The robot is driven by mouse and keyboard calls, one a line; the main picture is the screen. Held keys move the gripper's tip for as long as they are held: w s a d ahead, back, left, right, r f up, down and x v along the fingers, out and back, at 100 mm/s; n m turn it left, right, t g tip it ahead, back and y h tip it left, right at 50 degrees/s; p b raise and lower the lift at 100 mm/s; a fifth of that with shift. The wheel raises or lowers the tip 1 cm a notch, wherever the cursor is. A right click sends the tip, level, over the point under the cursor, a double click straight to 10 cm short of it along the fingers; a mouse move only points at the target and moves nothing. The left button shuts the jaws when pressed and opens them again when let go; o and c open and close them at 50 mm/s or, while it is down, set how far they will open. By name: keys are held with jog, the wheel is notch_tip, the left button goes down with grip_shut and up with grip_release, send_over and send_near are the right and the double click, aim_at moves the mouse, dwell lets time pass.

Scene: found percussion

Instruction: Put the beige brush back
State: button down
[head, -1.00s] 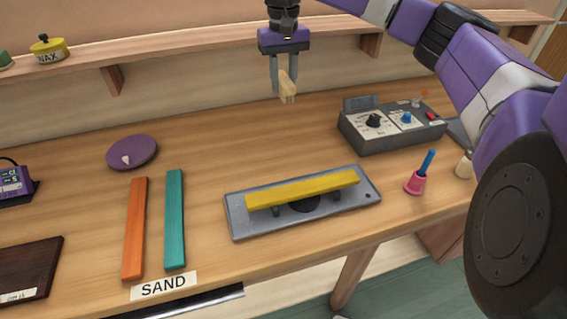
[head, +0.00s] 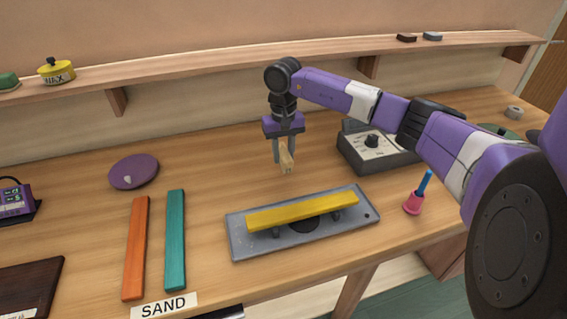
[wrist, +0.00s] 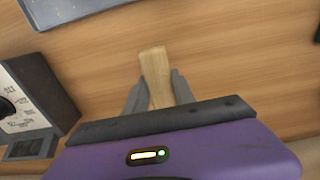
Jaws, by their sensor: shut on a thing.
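The beige brush (head: 287,161) is held in my gripper (head: 284,154) above the table, behind the grey plate with the yellow bar. In the wrist view, the two grey fingers are closed on the sides of the brush (wrist: 154,62), and its blunt pale end sticks out past them. My gripper points down in the head view. A pink holder (head: 412,205) with a blue brush (head: 424,183) in it stands to the right of the plate. No beige holder shows now; my arm covers the table right of the pink holder.
The grey plate (head: 240,241) carries a yellow bar (head: 300,209). A control box (head: 372,143) stands right of my gripper. Orange (head: 134,250) and teal (head: 175,240) strips lie left, with a purple disc (head: 133,172) behind. A shelf (head: 200,76) runs along the wall.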

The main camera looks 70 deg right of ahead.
jog(key=shift+f+p, duration=0.3)
jog(key=shift+f, duration=1.85)
jog(key=c, duration=1.1)
grip_release()
jog(key=shift+f, duration=0.1)
jog(key=shift+o, duration=0.2)
